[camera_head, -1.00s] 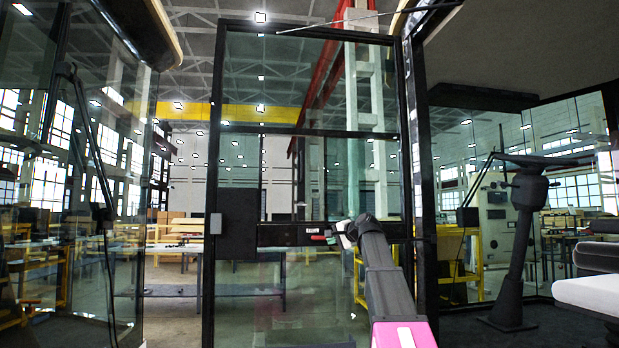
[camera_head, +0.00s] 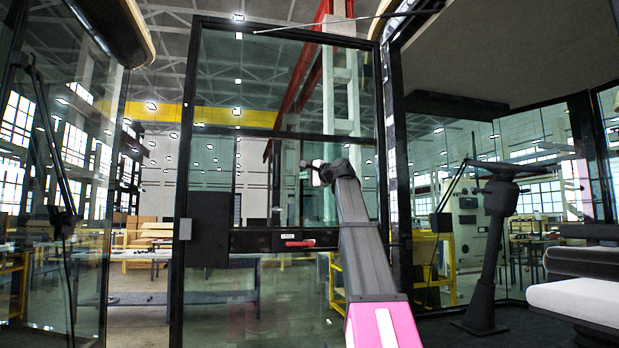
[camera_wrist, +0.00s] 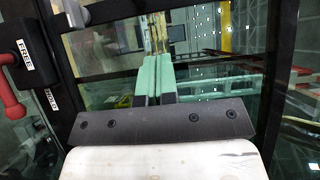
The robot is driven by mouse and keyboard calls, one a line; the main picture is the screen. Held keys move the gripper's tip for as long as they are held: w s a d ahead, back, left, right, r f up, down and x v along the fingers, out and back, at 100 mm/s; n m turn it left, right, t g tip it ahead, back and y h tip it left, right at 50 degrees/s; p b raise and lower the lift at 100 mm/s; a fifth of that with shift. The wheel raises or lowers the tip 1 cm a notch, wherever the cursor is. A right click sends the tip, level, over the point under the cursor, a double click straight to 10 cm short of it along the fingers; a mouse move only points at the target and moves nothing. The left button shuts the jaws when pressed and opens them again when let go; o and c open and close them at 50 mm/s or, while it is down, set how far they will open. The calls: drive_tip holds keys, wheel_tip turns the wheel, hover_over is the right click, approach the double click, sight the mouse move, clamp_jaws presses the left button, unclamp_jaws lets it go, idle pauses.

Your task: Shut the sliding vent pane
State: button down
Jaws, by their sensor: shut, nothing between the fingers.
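The glazed cab door (camera_head: 187,150) has a black frame. Its middle window (camera_head: 300,190), between two black cross rails, seems to hold the vent pane; I cannot tell clearly where the pane's edge is or how far it stands open. My gripper (camera_head: 304,170) is in front of this window, above the lower rail. In the wrist view its green fingers (camera_wrist: 155,80) are together and empty, pointing at the glass. Whether they touch the glass is unclear. A red lever (camera_head: 298,243) on the lower rail is below my gripper; it also shows in the wrist view (camera_wrist: 10,100), beside a FREE label.
A black box (camera_head: 209,228) sits at the door's left edge. The door post (camera_head: 396,150) stands right of my arm. Further right are a steering column (camera_head: 495,240) and a seat (camera_head: 585,300). A cab glass panel with a wiper (camera_head: 60,170) is at left.

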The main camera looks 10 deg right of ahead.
approach(285, 177)
drive_tip(key=w+a, duration=0.1)
drive_tip(key=a, duration=0.3)
drive_tip(key=a+f, duration=0.1)
drive_tip(key=a, duration=0.1)
drive_tip(key=shift+w+a, duration=0.1)
drive_tip(key=shift+w, duration=0.25)
drive_tip(key=shift+a, duration=0.15)
drive_tip(key=a, duration=1.7)
drive_tip(key=shift+a, duration=0.25)
drive_tip(key=shift+d, duration=0.1)
